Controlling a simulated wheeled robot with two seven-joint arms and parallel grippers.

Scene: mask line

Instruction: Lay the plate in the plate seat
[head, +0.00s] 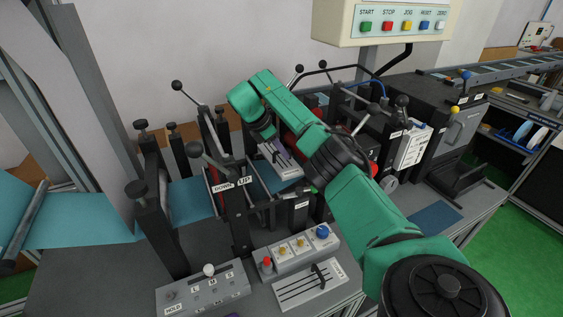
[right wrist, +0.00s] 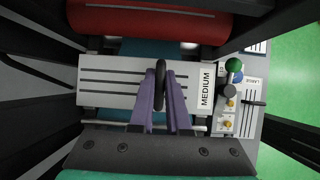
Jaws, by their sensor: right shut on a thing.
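My right gripper (right wrist: 160,88) is shut on the black upright handle of a pale grey plate (right wrist: 105,82). The plate has dark lengthwise slots and a MEDIUM label. In the head view the plate (head: 283,163) is inside the machine, beneath my green right arm, whose wrist partly hides the gripper. In the right wrist view it lies across the blue web (right wrist: 150,48), between the red roller (right wrist: 150,22) and a dark bar (right wrist: 155,152). The seat is mostly hidden by the plate; I cannot tell whether the plate touches it. My left gripper is out of view.
Another slotted plate with a black handle (head: 310,287) lies on the front bench. Near it are a button box (head: 293,253) and a knob panel (head: 203,288). Black posts and ball-ended levers (head: 194,150) crowd the machine. A control panel (head: 390,20) hangs above.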

